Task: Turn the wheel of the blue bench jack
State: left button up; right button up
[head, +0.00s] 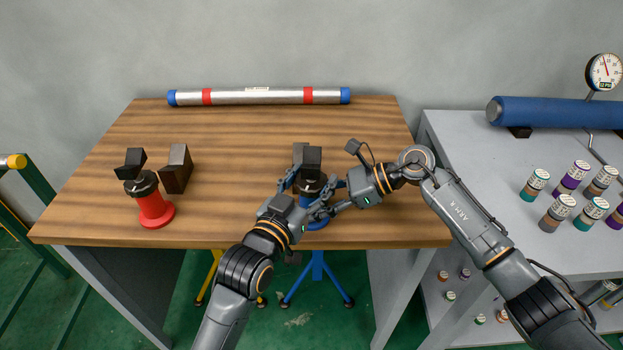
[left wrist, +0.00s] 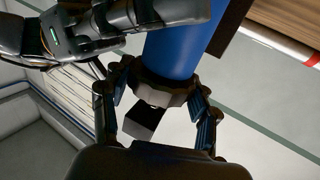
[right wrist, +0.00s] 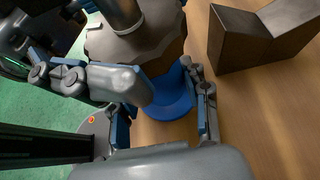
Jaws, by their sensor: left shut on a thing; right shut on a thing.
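The blue bench jack (head: 316,223) stands near the table's front edge, with a dark wheel (head: 313,187) and a dark block above it. My left gripper (head: 305,196) reaches it from the front. In the left wrist view its fingers are on either side of the knurled dark wheel (left wrist: 163,92), shut on it. My right gripper (head: 327,205) comes in from the right, lower down. In the right wrist view its fingers are shut around the jack's blue body (right wrist: 170,97), below the wheel (right wrist: 135,45). The grippers partly hide the jack in the head view.
A red bench jack (head: 154,210) and a dark angled block (head: 177,169) stand on the left. A silver pipe (head: 258,97) with red bands lies along the back. A grey bench (head: 470,150) on the right holds several small jars and a blue roll (head: 550,111).

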pick_arm(q)
jog(key=o, duration=1.2)
jog(key=shift+c, duration=0.2)
jog(key=v, duration=1.2)
